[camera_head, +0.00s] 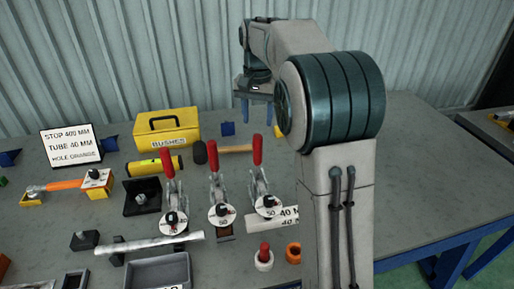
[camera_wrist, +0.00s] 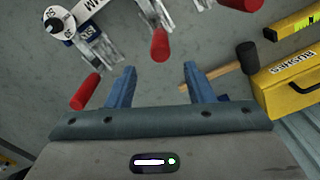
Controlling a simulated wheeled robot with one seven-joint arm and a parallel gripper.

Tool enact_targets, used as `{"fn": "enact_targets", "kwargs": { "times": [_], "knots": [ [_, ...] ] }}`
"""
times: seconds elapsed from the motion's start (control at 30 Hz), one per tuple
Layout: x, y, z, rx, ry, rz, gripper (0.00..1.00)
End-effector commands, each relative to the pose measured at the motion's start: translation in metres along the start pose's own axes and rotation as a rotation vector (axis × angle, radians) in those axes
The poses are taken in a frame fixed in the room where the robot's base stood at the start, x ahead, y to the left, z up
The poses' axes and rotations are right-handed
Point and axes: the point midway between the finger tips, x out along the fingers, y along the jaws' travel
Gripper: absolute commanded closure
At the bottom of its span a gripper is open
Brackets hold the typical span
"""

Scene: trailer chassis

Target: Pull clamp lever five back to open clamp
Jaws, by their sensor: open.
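Three toggle clamps stand in a row in the head view, each with an upright red lever: left (camera_head: 167,163), middle (camera_head: 213,159) and right (camera_head: 257,150). Each has a white round tag at its base; I cannot tell which is number five. My gripper (camera_head: 257,110) is open and empty, above the table behind the right lever. In the wrist view the blue fingers (camera_wrist: 160,85) are spread wide. One red lever (camera_wrist: 85,92) lies just outside the left finger, another (camera_wrist: 160,45) lies ahead of the gap, and a third (camera_wrist: 242,4) is cut off by the top edge. No contact shows.
A yellow bushes box (camera_head: 168,129) and a hammer (camera_head: 225,149) lie behind the clamps. A sign (camera_head: 71,146) stands at left, a grey tray (camera_head: 160,270) in front. Orange and red-topped pieces (camera_head: 293,253) sit near the right clamp. The table's right side (camera_head: 430,180) is clear.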

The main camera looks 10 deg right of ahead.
Motion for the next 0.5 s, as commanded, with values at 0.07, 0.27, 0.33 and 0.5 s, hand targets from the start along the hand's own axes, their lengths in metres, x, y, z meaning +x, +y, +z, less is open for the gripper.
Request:
{"fn": "enact_targets", "kwargs": {
  "times": [0.07,0.27,0.33,0.5],
  "knots": [
    [0.019,0.000,0.001,-0.001,-0.005,0.002,0.52],
    [0.062,0.000,0.001,-0.002,-0.004,0.002,0.52],
    [0.075,0.000,0.001,-0.002,-0.003,0.001,0.52],
    [0.099,0.000,0.001,-0.002,-0.002,0.000,0.52]
  ]
}}
